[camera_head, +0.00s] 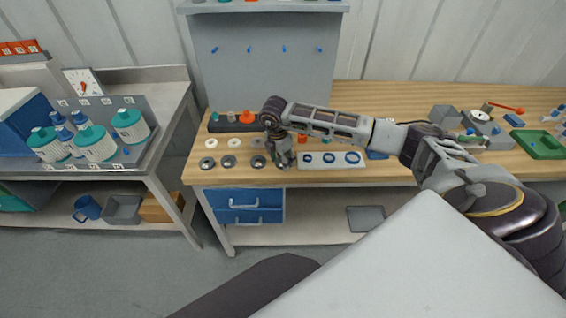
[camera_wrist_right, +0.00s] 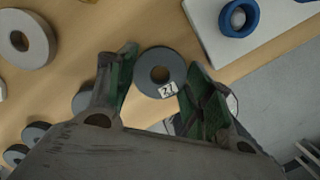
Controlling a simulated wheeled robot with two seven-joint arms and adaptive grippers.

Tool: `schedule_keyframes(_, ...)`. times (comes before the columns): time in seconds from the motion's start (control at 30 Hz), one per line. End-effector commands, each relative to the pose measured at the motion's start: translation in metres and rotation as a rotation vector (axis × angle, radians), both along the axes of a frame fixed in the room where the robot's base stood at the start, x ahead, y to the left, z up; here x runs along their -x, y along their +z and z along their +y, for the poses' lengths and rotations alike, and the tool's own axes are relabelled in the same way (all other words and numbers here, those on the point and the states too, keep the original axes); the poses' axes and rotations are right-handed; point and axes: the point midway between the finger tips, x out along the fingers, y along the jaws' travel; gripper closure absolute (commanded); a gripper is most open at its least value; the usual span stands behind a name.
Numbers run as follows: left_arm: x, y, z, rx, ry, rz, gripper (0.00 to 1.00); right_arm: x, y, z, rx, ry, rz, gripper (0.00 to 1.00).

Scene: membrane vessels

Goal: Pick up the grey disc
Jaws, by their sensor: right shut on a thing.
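A grey disc (camera_wrist_right: 150,58) with a dark centre hole and a white label reading 27 shows in the right wrist view. It lies between the two green-padded fingers of my right gripper (camera_wrist_right: 161,66), which are shut on it. In the head view my right gripper (camera_head: 283,160) points down over the wooden table, right of the row of grey discs, and hides the held disc. I cannot tell whether the disc is clear of the tabletop. My left gripper is not in view.
Other grey discs (camera_head: 229,160) and pale rings (camera_head: 233,147) lie to the left. A white plate (camera_head: 318,163) with blue rings (camera_head: 352,157) lies to the right. A dark rack (camera_head: 222,125) stands behind. A side table (camera_head: 150,160) holds several teal-capped vessels (camera_head: 130,124).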

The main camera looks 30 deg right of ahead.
Motion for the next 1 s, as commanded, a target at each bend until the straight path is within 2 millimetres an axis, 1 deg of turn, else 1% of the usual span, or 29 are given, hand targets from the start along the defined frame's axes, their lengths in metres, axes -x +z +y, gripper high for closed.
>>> schedule_keyframes(0.2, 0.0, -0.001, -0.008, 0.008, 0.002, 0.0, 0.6, 0.0, 0.003, 0.0, 0.0, 0.0, -0.001, 0.72)
schedule_keyframes(0.37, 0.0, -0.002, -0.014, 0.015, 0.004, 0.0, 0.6, -0.001, 0.013, 0.0, 0.001, -0.001, -0.002, 0.72)
schedule_keyframes(0.47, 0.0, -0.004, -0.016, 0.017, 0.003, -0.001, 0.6, 0.0, 0.023, 0.0, 0.0, 0.0, -0.002, 0.72)
schedule_keyframes(0.67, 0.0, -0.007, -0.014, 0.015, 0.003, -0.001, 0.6, -0.001, 0.052, 0.0, -0.001, 0.0, -0.003, 0.72)
schedule_keyframes(0.8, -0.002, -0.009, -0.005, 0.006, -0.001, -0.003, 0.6, -0.001, 0.073, 0.0, 0.0, -0.001, -0.003, 0.72)
schedule_keyframes(0.9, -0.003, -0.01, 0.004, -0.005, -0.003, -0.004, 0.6, -0.001, 0.085, 0.0, 0.0, 0.0, -0.002, 0.72)
schedule_keyframes(1.0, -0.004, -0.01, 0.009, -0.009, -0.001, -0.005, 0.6, -0.001, 0.094, 0.0, 0.0, -0.001, -0.002, 0.72)
